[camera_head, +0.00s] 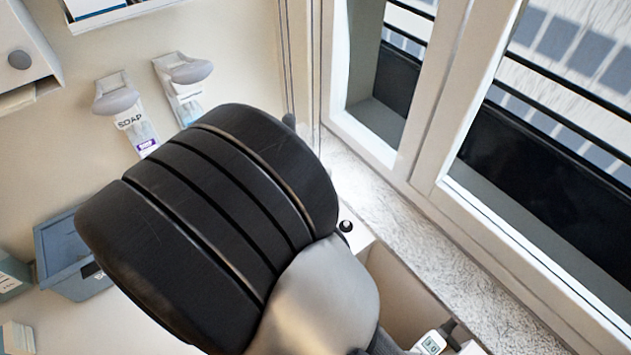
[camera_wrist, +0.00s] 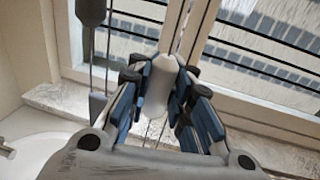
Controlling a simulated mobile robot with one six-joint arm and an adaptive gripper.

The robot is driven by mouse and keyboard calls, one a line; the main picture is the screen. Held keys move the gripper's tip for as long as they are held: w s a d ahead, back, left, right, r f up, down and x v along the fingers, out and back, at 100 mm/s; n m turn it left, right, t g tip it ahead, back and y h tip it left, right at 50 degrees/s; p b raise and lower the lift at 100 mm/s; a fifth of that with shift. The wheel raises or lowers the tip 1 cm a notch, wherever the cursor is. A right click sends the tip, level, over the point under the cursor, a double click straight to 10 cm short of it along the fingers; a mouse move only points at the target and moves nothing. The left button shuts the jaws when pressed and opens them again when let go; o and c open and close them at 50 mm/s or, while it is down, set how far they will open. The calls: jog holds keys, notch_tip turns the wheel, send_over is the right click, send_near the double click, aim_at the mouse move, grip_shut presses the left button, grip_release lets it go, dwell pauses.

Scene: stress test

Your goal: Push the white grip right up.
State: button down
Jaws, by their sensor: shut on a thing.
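The white grip (camera_wrist: 160,86) is a smooth, pale, elongated piece with a narrower stem rising from it, in the middle of the wrist view. My gripper (camera_wrist: 162,92) is shut on it, with one blue-padded finger on each side. Thin cords or rods show below the grip between the fingers. In the head view my large dark arm link covers the middle, and the grip and my fingertips are hidden behind it. How far up the grip sits on its line cannot be told.
A grey rounded piece (camera_wrist: 90,12) on a thin rod hangs to the left of my gripper. The window frame (camera_head: 440,100) and stone sill (camera_head: 430,245) are close behind. Soap dispensers (camera_head: 128,110) and a blue bin (camera_head: 72,255) are at the left wall.

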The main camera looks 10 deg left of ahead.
jog(key=shift+r+p, duration=0.4)
jog(key=shift+r, duration=0.5)
jog(key=c, duration=1.9)
grip_release()
jog(key=o, duration=0.3)
jog(key=shift+s+a, duration=0.15)
jog(key=shift+s, duration=0.1)
jog(key=shift+o, duration=0.8)
jog(key=shift+w, duration=0.15)
jog(key=v, duration=1.2)
